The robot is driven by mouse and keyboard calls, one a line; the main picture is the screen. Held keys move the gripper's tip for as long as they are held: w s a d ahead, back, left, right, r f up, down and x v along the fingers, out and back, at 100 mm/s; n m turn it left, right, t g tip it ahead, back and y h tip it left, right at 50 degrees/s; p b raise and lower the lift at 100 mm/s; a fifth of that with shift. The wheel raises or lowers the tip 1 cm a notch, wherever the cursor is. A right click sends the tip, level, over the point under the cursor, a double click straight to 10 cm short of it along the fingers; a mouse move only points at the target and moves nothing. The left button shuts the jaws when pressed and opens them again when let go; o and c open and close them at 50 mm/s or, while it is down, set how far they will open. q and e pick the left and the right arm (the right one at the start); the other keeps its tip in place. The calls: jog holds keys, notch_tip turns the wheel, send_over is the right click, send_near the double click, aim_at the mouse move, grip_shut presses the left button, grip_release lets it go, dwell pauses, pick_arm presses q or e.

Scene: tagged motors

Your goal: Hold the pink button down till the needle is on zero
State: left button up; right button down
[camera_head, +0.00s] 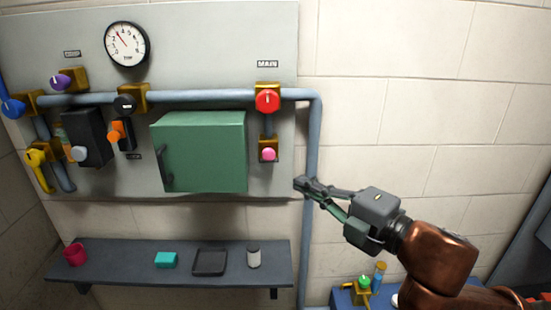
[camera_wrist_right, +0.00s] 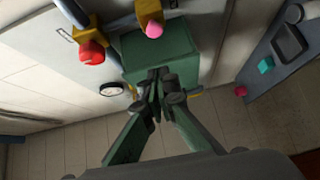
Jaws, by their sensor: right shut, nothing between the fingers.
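The pink button (camera_head: 268,154) sits in a brass block on the wall panel, below the red knob (camera_head: 267,100). In the right wrist view the pink button (camera_wrist_right: 154,29) is near the top, beyond the fingertips. The gauge (camera_head: 127,44) is round and white with a red needle, which points up and left near 4, not at zero. My right gripper (camera_head: 303,186) is shut and empty, to the right of and below the button, apart from it. Its closed fingers also show in the right wrist view (camera_wrist_right: 159,76). My left gripper is not in view.
A green box (camera_head: 202,152) with a handle is left of the button. A grey pipe (camera_head: 315,150) runs down the panel's right edge. A shelf (camera_head: 120,271) below holds a pink cup (camera_head: 75,254), a teal block (camera_head: 166,260), a dark tray (camera_head: 210,262) and a small canister (camera_head: 254,256).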

jog(key=shift+p+x, duration=2.25)
jog(key=shift+p, duration=1.85)
jog(key=p, duration=0.2)
send_near(264, 155)
jog(key=x, duration=0.5)
jog(key=shift+w+a, duration=0.15)
jog(key=shift+a, duration=0.05)
jog(key=shift+w+a+f, duration=0.1)
jog(key=shift+a, duration=0.05)
